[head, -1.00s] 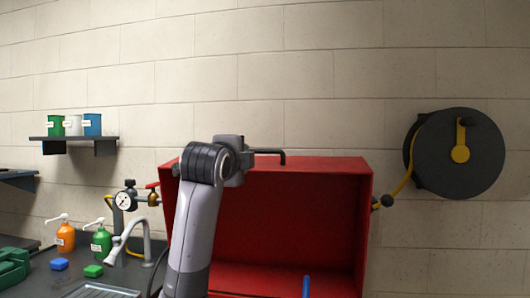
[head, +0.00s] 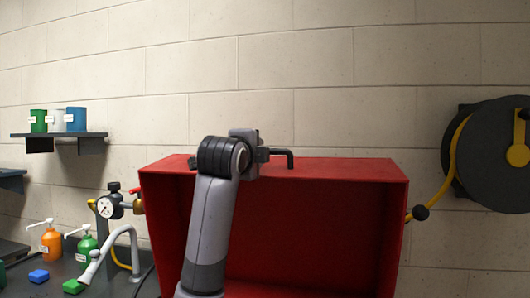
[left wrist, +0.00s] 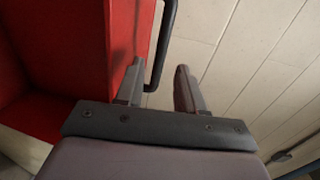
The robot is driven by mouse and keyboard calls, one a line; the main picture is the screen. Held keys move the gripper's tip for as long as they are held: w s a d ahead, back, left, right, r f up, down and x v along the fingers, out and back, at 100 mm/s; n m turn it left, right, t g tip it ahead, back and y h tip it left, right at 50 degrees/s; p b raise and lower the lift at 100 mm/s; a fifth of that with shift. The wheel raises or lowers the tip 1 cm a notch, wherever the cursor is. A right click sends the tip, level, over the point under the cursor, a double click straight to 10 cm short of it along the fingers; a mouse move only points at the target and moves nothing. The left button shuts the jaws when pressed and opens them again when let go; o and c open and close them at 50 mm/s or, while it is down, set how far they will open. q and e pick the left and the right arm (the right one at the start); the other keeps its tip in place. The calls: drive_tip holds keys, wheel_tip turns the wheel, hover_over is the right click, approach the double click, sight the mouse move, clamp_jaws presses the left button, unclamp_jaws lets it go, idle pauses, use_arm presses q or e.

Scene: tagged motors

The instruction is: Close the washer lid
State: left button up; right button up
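The red washer lid (head: 330,225) stands open, with its hollow inner side facing me. A black bar handle (head: 289,157) is on its top edge. My left gripper (head: 266,154) is at that top edge, beside the handle. In the left wrist view the red lid (left wrist: 65,50) fills the left side. There my left gripper (left wrist: 158,90) has its two fingers apart, and the black handle (left wrist: 165,40) shows between them in the picture. I cannot tell if either finger touches it. My right gripper is in neither view.
A dark hose reel (head: 497,150) hangs on the wall at right. A shelf (head: 60,136) with several small cans is at left. A gauge (head: 108,206), a grey faucet (head: 120,240), an orange bottle (head: 51,243) and a green bottle (head: 86,247) stand left of the lid.

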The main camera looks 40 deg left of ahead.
use_arm(q)
drive_tip(key=p+x, duration=0.1)
drive_tip(key=x, duration=0.4)
drive_tip(key=shift+p, duration=0.3)
drive_tip(key=shift+x, duration=0.85)
clamp_jaws()
